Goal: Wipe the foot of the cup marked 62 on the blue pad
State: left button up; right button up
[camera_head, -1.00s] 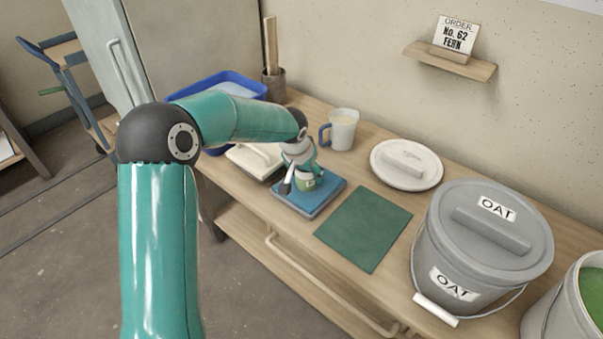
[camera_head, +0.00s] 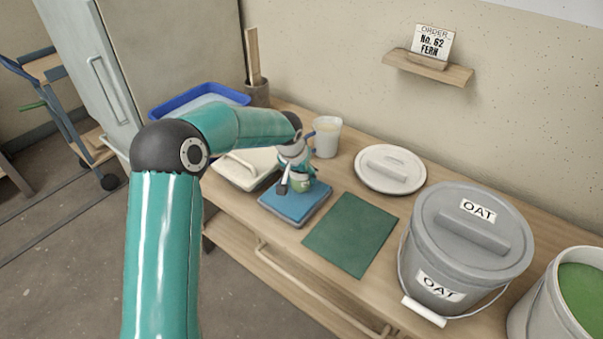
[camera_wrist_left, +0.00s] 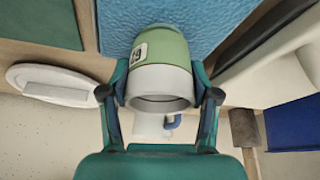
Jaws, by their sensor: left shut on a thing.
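The cup (camera_head: 301,184) is green with a pale grey band around its rim. In the left wrist view the cup (camera_wrist_left: 163,70) has a white label with sideways digits, the 6 clearest. My left gripper (camera_wrist_left: 162,95) has its fingers on both sides of the cup, near the pale band, and is shut on it. In the head view my left gripper (camera_head: 296,172) holds the cup over the blue pad (camera_head: 290,210). The rim faces the wrist camera and the foot points to the pad. I cannot tell whether the foot touches it. My right gripper is not in view.
A dark green mat (camera_head: 352,233) lies right of the pad. A white lid (camera_head: 408,168), a mug (camera_head: 327,138) and a lidded OAT bucket (camera_head: 447,250) stand around it. An open bucket of green glaze (camera_head: 578,290) is far right.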

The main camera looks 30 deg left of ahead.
aim_at(293, 185)
pick_arm(q)
jog(key=shift+s+a+f+b, duration=0.15)
jog(key=shift+s+b, duration=0.95)
jog(key=shift+s, duration=0.65)
jog(key=shift+s+b, duration=0.55)
jog(key=shift+s, duration=0.5)
notch_tip(293, 185, up, 7)
jog(key=p, duration=0.5)
